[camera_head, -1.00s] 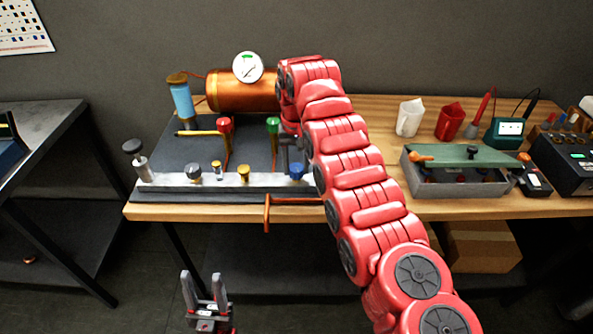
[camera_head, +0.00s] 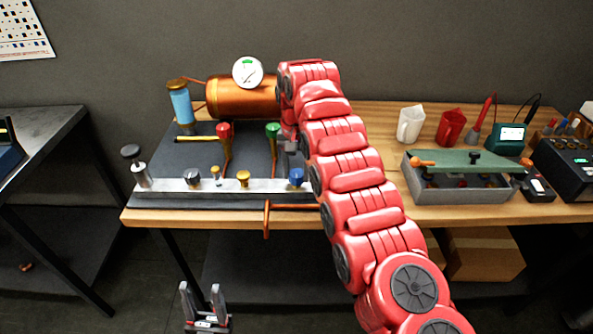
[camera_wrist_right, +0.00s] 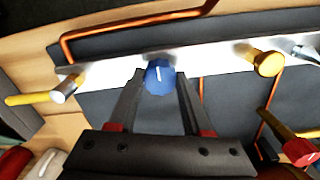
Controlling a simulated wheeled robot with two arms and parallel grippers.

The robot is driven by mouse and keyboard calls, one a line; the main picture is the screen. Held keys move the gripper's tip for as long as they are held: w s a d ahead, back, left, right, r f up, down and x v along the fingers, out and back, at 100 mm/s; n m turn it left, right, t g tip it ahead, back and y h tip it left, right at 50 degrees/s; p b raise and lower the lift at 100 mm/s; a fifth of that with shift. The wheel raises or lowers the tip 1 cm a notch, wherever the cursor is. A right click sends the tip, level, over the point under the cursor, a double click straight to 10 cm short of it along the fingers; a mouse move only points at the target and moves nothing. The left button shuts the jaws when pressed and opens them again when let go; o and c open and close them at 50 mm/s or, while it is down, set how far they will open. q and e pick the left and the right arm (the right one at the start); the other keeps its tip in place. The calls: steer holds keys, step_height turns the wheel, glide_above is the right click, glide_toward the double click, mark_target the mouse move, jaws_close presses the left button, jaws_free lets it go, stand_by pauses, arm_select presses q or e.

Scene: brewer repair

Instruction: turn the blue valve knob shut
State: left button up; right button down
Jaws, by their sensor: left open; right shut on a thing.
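The blue valve knob (camera_head: 297,177) sits on the light metal rail at the front of the brewer board. In the right wrist view the knob (camera_wrist_right: 160,77) has a white mark on its face, which points nearly straight up in the picture. My right gripper (camera_wrist_right: 160,74) has a finger on each side of the knob and is shut on it. In the head view this gripper is mostly hidden by my red right arm. My left gripper (camera_head: 203,298) is open and empty, low in front of the bench.
A copper tank (camera_head: 240,97) with a round gauge (camera_head: 248,72) stands at the back. Red (camera_head: 224,132) and green (camera_head: 273,130) knobs stand behind the rail, and yellow knobs (camera_head: 243,178) sit along it. A copper pipe (camera_head: 267,218) juts past the front edge. A grey box (camera_head: 462,190) lies right.

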mark_target(297, 173)
steer(key=shift+c, duration=1.7)
jaws_free()
step_height(297, 173, up, 18)
steer(key=p, duration=1.6)
steer(key=shift+f+p, duration=0.25)
steer(key=shift+p, duration=0.15)
steer(key=shift+f, duration=0.1)
